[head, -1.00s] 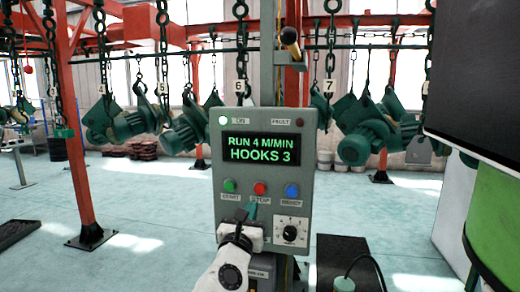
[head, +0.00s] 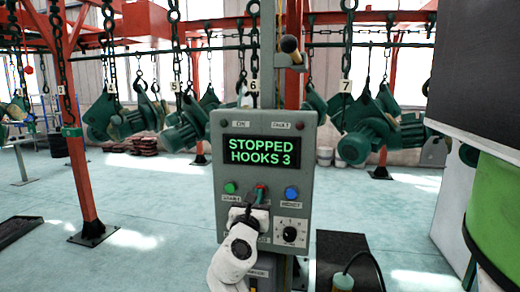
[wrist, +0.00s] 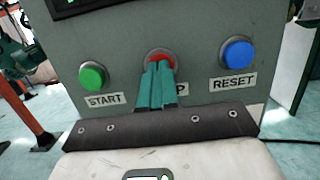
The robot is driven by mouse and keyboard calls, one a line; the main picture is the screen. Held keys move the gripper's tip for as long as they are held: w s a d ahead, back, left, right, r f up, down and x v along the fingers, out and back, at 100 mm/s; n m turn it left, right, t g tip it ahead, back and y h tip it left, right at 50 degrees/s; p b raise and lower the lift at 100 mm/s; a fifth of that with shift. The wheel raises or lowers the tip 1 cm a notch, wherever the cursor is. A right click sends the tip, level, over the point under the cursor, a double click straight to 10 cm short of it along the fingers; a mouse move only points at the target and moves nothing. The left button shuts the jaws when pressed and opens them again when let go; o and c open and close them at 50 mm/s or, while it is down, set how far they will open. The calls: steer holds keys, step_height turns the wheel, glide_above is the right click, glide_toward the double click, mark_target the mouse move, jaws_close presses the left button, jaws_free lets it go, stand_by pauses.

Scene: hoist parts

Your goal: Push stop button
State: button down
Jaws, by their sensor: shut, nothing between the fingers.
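The red stop button (wrist: 160,57) sits in the middle of the grey control panel (head: 213,150), between the green start button (wrist: 93,76) and the blue reset button (wrist: 238,53). My gripper (wrist: 158,70) is shut and empty, with its green fingertips at the red button, covering its lower part and most of its label. They appear to touch it. In the head view my gripper (head: 259,193) also covers much of the button. The panel's display (head: 262,151) reads "STOPPED HOOKS 3". The lamp at the upper left is dark.
A dial (head: 290,233) is at the panel's lower right. Green hoist parts (head: 365,135) hang on chains behind the panel. A red post (head: 83,170) stands at left and a green-and-black object (head: 500,200) at right. The floor at left is mostly clear.

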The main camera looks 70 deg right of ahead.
steer(key=p+v, duration=0.1)
steer(key=v, duration=0.6)
steer(key=shift+a, duration=0.35)
steer(key=shift+f, duration=0.15)
stand_by(0.4)
steer(key=s+a+f+m+t+y, duration=0.1)
steer(key=a+f+m+y, duration=0.45)
steer(key=f, duration=0.55)
steer(key=s+a+f+m+t+y, duration=0.1)
steer(key=a+f+m+y, duration=0.5)
steer(key=f, duration=0.6)
steer(key=s+a+f+m+g+y, duration=0.1)
steer(key=s+a+f+m+y, duration=0.3)
steer(key=a, duration=0.5)
steer(key=s+a+f+m+g+y, duration=0.1)
steer(key=s+a+f+m+y, duration=0.3)
steer(key=a, duration=0.6)
step_height(320, 180, down, 3)
steer(key=shift+s+a+f, duration=0.1)
steer(key=shift+s+a, duration=0.1)
steer(key=shift+s, duration=0.75)
steer(key=shift+y, duration=0.25)
